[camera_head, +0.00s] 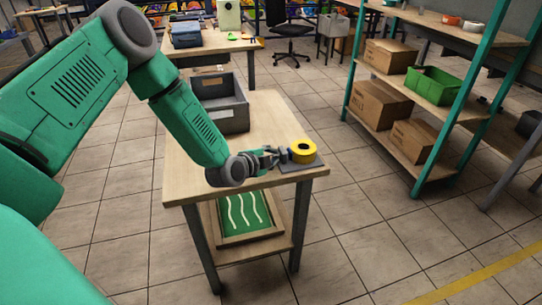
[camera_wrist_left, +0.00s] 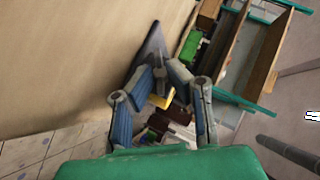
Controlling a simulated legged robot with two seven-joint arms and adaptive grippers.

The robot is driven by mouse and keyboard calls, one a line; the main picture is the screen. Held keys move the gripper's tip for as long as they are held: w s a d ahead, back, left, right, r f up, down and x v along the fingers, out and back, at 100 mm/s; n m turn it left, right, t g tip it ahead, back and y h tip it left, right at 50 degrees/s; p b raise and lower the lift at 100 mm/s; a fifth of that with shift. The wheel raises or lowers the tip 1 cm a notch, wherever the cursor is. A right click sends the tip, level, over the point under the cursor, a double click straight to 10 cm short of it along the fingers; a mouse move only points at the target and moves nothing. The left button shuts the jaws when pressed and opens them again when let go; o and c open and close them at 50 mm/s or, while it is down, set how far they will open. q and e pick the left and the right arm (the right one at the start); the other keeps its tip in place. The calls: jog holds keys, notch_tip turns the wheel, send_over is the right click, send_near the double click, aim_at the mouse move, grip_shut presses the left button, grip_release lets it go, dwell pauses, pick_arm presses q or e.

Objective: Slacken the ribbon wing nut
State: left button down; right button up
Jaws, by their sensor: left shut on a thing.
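A yellow ribbon roll (camera_head: 303,151) sits on a dark holder plate (camera_head: 302,166) at the front right corner of the wooden table. My left gripper (camera_head: 277,156) reaches in from the left and is shut at the left side of the roll's holder, where the ribbon wing nut is. The nut itself is hidden between the fingertips. In the left wrist view the fingers (camera_wrist_left: 164,72) close together in front of the dark plate (camera_wrist_left: 152,45), and a bit of yellow roll (camera_wrist_left: 161,101) shows between them. My right gripper is not in view.
A grey bin (camera_head: 222,103) stands at the back left of the table (camera_head: 265,115). A green board with wavy white lines (camera_head: 244,214) lies on the lower shelf. A rack with boxes and a green crate (camera_head: 432,86) stands to the right, with clear floor between.

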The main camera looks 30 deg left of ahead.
pick_arm(q)
jog(key=shift+d, duration=0.2)
jog(key=shift+r+n+g+h+p, duration=0.2)
jog(key=shift+n+g+h+p, duration=0.1)
jog(key=shift+g+p, duration=0.3)
jog(key=shift+w+a+n+g+h+p, duration=0.1)
jog(key=shift+n+g+h+p, duration=0.2)
jog(key=shift+p, duration=0.05)
jog(key=shift+n+g+h, duration=0.3)
jog(key=shift+g, duration=0.1)
jog(key=shift+a+g+h, duration=0.1)
jog(key=shift+g+h, duration=0.2)
jog(key=shift+w+n+g+h+b, duration=0.1)
jog(key=shift+n+g+h+b, duration=0.25)
jog(key=shift+n+b, duration=0.25)
jog(key=g+h+b, duration=0.1)
jog(key=b, duration=0.1)
jog(key=shift+w+a+n+b, duration=0.1)
jog(key=shift+a+n+b, duration=0.1)
jog(key=shift+n+b, duration=0.15)
jog(key=shift+r+n+g+h+b, duration=0.25)
jog(key=shift+g+b, duration=0.1)
jog(key=shift+b, duration=0.25)
